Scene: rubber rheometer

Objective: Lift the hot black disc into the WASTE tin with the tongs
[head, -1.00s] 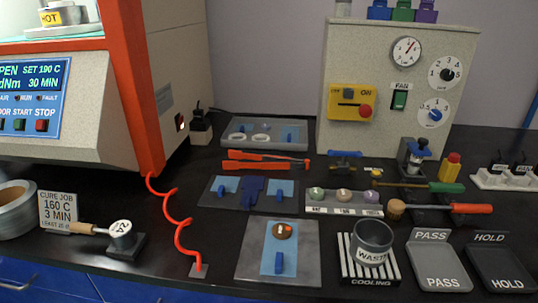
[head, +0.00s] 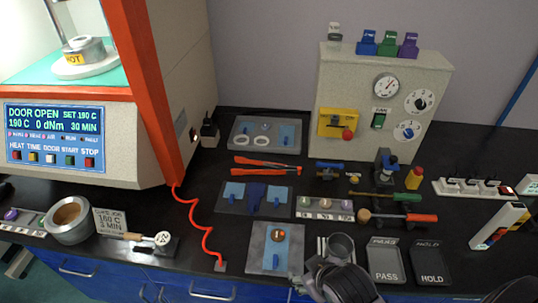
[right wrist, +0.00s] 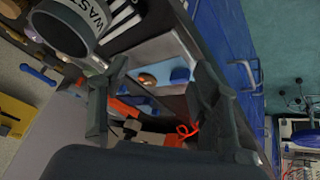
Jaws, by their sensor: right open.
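The tongs (head: 267,167) with orange-red handles lie on the bench behind the blue-topped plates. The grey WASTE tin (head: 341,244) stands on the striped cooling rack, partly hidden by my right gripper; it also shows in the right wrist view (right wrist: 68,30). A small brownish disc (head: 278,235) sits on a blue sheet on the grey front plate. I cannot tell whether it is the hot black disc, and no clearly black disc shows. My right gripper (head: 332,270) is open and empty at the bench's front, just before the tin. My left gripper is out of view.
The rheometer stands open at left, with a HOT-labelled piece (head: 86,54) on its lower platen. A red coiled cord (head: 207,228) runs to the bench. PASS (head: 387,262) and HOLD (head: 431,263) trays lie right of the rack. Screwdriver-like tools (head: 398,217) lie behind them.

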